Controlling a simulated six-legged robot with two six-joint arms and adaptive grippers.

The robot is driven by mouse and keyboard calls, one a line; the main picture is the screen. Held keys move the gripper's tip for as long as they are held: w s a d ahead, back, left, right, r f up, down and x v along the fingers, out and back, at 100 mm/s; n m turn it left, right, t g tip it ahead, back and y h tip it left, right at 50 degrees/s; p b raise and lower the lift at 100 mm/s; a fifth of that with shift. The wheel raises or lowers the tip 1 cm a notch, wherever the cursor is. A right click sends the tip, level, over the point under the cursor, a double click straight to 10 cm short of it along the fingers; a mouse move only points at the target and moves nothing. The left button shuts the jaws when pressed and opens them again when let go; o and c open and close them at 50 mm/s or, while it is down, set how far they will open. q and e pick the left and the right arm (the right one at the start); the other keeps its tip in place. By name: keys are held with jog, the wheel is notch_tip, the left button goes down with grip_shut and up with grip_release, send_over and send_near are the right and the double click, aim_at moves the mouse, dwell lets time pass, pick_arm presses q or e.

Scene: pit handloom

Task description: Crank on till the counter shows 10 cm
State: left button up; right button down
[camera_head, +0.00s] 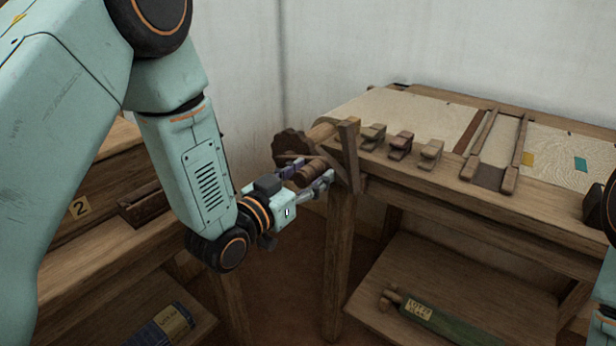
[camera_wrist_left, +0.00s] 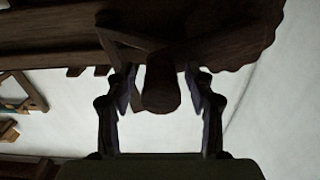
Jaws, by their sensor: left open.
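My left gripper (camera_head: 309,182) reaches the left end of the wooden loom (camera_head: 520,222). In the left wrist view its two fingers (camera_wrist_left: 160,100) stand open on either side of a round dark wooden crank handle (camera_wrist_left: 161,88), with a gap on each side. In the head view the crank handle (camera_head: 311,173) shows between the fingers. A toothed wooden wheel (camera_head: 286,146) is just behind it, and a wooden upright (camera_head: 348,152) stands to its right. I cannot make out a counter reading. At the right edge of the head view a bit of my right arm shows, without its gripper.
Several small wooden levers (camera_head: 401,144) and a wooden frame (camera_head: 495,146) sit on the loom top. A green roll (camera_head: 447,326) with a tag lies on the lower shelf. A wooden bench (camera_head: 113,236) with a label "2" stands at left, below my left arm.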

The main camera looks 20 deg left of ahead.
pick_arm(q)
jog(key=shift+c, duration=0.3)
grip_shut()
dwell(0.3)
